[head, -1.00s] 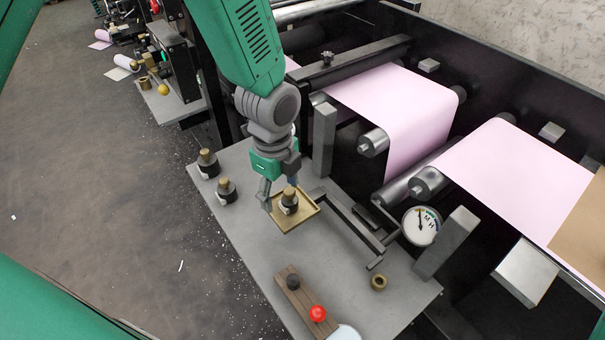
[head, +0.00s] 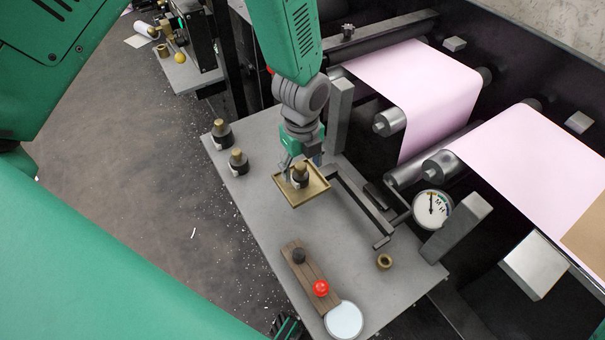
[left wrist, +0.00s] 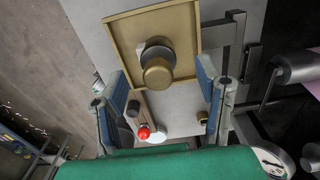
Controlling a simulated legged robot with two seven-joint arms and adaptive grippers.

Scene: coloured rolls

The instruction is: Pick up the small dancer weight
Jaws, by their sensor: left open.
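A dark weight with a brass top (head: 299,172) stands upright in a square brass tray (head: 293,205) on the grey table. In the left wrist view the weight (left wrist: 157,72) sits inside the tray (left wrist: 188,28). Two similar weights stand at the table's left edge, one nearer (head: 238,161) and one farther (head: 222,133). I cannot tell from looks alone which is called small. My left gripper (head: 300,163) is open at the tray. Its fingers (left wrist: 163,80) are spread to either side of the weight, with no visible contact. My right gripper is not seen.
A wooden strip (head: 303,268) with a black knob and a red knob (head: 320,288) lies at the front, beside a pale disc (head: 344,320). A dial gauge (head: 433,206), posts and rollers bound the table's right side.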

